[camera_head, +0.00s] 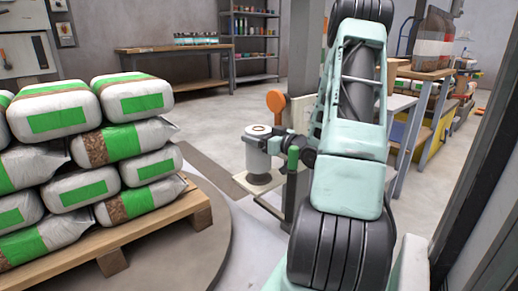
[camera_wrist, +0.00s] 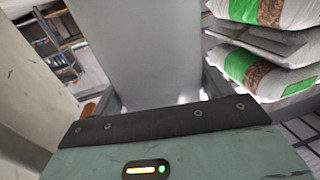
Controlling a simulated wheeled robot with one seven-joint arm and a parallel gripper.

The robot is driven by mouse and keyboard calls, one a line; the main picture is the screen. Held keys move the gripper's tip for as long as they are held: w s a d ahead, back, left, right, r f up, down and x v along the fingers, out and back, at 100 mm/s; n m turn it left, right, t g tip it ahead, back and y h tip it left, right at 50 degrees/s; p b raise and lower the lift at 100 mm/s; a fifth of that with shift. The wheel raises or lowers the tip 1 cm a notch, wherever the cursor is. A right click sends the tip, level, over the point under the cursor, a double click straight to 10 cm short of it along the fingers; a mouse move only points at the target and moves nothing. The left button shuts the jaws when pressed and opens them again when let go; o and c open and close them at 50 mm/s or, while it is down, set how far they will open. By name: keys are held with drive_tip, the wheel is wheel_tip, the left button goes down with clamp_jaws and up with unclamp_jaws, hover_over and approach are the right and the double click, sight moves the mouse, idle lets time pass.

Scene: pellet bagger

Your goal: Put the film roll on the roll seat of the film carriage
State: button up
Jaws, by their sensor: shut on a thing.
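The film roll (camera_head: 257,153) is a white upright cylinder with a brown core showing at its top. My gripper (camera_head: 270,145) is shut on it from the right side. In the wrist view the roll (camera_wrist: 138,45) fills the middle, between the fingers. Directly below the roll in the head view is a dark round piece (camera_head: 258,180), apparently the roll seat, on a pale flat plate (camera_head: 245,183) of the film carriage. I cannot tell whether the roll touches the seat or hangs just above it. The wrist view hides the roll's lower end and the seat.
A pallet (camera_head: 150,228) stacked with white and green bags (camera_head: 140,140) is at the left. A workbench (camera_head: 170,49) and shelves (camera_head: 256,40) stand farther back.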

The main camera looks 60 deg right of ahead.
sight(257, 162)
wheel_tip(257, 162, down, 4)
drive_tip(key=b, duration=0.2)
drive_tip(key=shift+r+b, duration=0.15)
drive_tip(key=shift+b, duration=0.15)
drive_tip(key=shift+r, duration=0.1)
drive_tip(key=o, duration=1.4)
drive_tip(key=shift+o, duration=0.2)
